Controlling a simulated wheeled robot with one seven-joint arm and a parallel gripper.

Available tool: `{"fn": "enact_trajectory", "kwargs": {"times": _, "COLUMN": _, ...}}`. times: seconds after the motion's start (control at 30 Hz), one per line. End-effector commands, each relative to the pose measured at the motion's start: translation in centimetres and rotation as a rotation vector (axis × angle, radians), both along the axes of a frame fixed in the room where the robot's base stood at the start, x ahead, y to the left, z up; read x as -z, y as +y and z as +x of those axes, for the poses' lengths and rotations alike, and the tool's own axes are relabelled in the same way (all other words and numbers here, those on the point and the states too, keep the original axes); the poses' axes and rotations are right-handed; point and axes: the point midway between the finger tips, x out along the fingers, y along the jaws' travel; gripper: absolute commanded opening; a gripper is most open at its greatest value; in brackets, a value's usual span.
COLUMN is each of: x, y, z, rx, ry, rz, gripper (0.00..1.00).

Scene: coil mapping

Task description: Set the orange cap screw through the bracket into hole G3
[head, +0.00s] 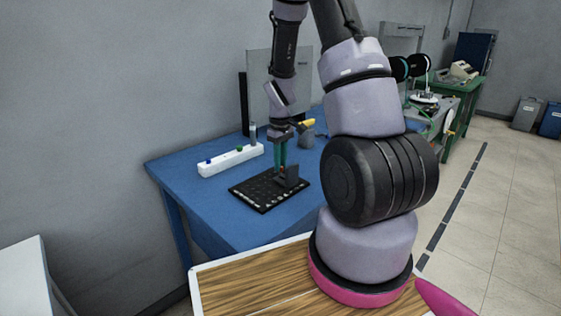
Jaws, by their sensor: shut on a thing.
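My gripper (281,165) points down over the black hole plate (247,198) on the blue table, with its teal fingers shut. A tiny orange-red spot, the orange cap screw (283,168), shows between the fingertips, just above the dark bracket (291,179). The bracket sits at the plate's right back part. Whether the screw touches or enters the bracket is too small to tell. The hole labels cannot be read, and hole G3 cannot be picked out.
A white rack (228,161) with blue and green screws stands left of the plate; a grey cylinder (253,132) stands by its right end. A grey and yellow object (307,136) stands behind my gripper. The blue table (215,212) is clear in front of the plate.

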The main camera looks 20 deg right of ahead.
Motion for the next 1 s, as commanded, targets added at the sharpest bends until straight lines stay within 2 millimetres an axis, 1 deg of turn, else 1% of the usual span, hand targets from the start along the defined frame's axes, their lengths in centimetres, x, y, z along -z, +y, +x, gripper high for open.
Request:
{"fn": "enact_trajectory", "kwargs": {"times": 0.43, "x": 0.1, "y": 0.0, "z": 0.0, "rx": 0.0, "ry": 0.0, "rz": 0.0, "gripper": 0.0}}
{"fn": "enact_trajectory", "kwargs": {"times": 1.0, "x": 1.1, "y": 0.0, "z": 0.0, "rx": 0.0, "ry": 0.001, "rz": 0.0, "gripper": 0.0}}
